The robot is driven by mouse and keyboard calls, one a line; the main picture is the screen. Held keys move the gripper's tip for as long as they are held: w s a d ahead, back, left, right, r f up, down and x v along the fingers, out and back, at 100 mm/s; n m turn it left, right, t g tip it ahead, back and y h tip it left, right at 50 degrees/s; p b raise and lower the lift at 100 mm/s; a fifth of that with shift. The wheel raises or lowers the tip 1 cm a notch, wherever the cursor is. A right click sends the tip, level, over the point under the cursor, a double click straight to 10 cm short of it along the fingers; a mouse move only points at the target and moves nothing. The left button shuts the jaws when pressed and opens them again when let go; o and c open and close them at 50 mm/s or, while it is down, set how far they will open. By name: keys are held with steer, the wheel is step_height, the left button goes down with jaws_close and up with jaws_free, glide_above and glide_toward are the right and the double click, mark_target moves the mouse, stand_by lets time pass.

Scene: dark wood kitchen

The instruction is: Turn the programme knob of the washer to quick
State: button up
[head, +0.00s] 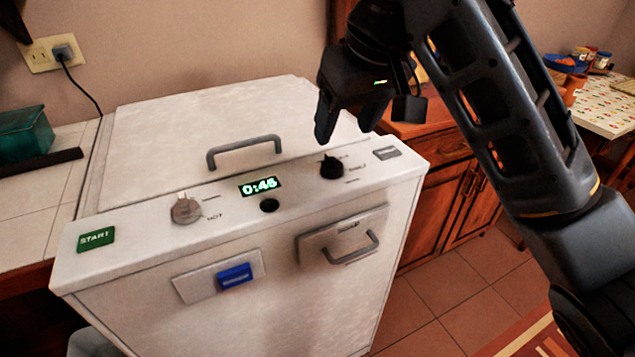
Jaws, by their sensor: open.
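The white washer (230,150) stands left of centre with a sloping control panel along its front top edge. A black knob (331,168) sits at the panel's right, with small labels around it, too blurred to read surely. Its raised tip seems to point up and slightly left. A grey knob (186,209) sits at the left, beside the word HOT. The green display (261,186) reads 0:45. My gripper (347,136) is open and empty, above and behind the black knob in the picture, fingers pointing down. It appears clear of the knob.
A round black part (269,206) lies below the display, and a green START button (96,239) at the far left. The lid handle (244,151) rises behind the panel. A drawer handle (351,248) and blue latch (235,276) project from the front. Wooden cabinets (450,200) stand right.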

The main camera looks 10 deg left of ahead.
mark_target(332, 158)
steer(key=b+x, duration=0.1)
steer(key=x, duration=0.6)
steer(key=shift+a+f, duration=0.15)
steer(key=shift+f, duration=0.25)
steer(key=shift+c, duration=0.2)
steer(key=c, duration=1)
steer(key=shift+o, duration=0.2)
